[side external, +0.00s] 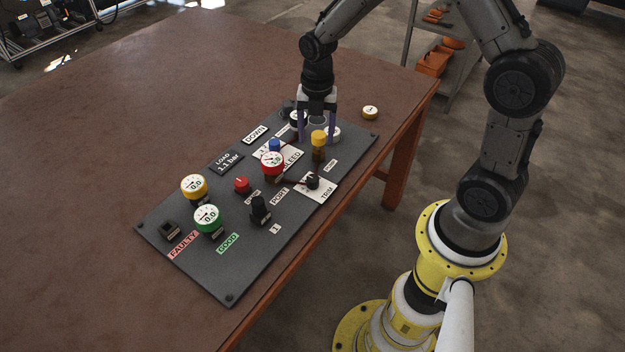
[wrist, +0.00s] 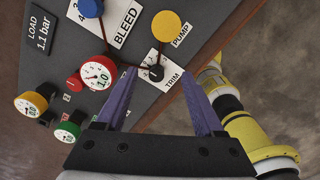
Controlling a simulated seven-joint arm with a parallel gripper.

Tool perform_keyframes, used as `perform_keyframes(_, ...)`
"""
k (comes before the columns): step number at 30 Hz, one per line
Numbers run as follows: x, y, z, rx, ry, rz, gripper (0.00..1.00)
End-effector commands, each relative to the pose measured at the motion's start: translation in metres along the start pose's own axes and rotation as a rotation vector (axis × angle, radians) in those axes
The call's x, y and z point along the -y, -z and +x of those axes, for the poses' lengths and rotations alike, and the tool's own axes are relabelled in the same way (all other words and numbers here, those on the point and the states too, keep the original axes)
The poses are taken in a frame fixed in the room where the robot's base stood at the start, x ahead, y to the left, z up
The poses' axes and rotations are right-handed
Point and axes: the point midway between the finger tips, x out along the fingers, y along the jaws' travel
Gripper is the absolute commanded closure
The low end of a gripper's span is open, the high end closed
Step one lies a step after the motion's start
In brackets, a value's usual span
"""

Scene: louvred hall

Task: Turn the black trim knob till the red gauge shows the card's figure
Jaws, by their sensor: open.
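The black trim knob (side external: 312,181) sits on a white dial plate near the panel's front edge. In the wrist view the knob (wrist: 155,73) appears between my fingertips. My gripper (side external: 318,138) is open and empty, its purple fingers pointing down, higher in the side view than the knob and apart from it. The red gauge (side external: 272,163) stands left of the knob; in the wrist view its face (wrist: 97,73) reads about 1.0. The dark card (side external: 227,161) says LOAD 1.1 bar; it also shows in the wrist view (wrist: 40,30).
A yellow-topped pump knob (side external: 319,138) and a blue bleed knob (side external: 274,145) stand close by. A yellow gauge (side external: 194,187), a green gauge (side external: 207,218) and a red knob (side external: 242,185) are further left. The brown table (side external: 120,110) is clear behind the panel.

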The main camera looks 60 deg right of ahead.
Motion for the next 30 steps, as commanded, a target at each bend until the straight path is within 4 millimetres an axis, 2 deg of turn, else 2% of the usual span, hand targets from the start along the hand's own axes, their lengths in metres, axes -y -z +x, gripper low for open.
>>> perform_keyframes(3, 0.0, 0.022, 0.005, -0.005, 0.005, -0.197, 0.3)
perform_keyframes(7, -0.003, 0.042, 0.007, -0.01, 0.01, -0.259, 0.3)
perform_keyframes(14, -0.004, 0.044, 0.02, -0.011, 0.011, -0.262, 0.3)
perform_keyframes(30, -0.003, 0.044, 0.088, -0.011, 0.011, -0.26, 0.3)
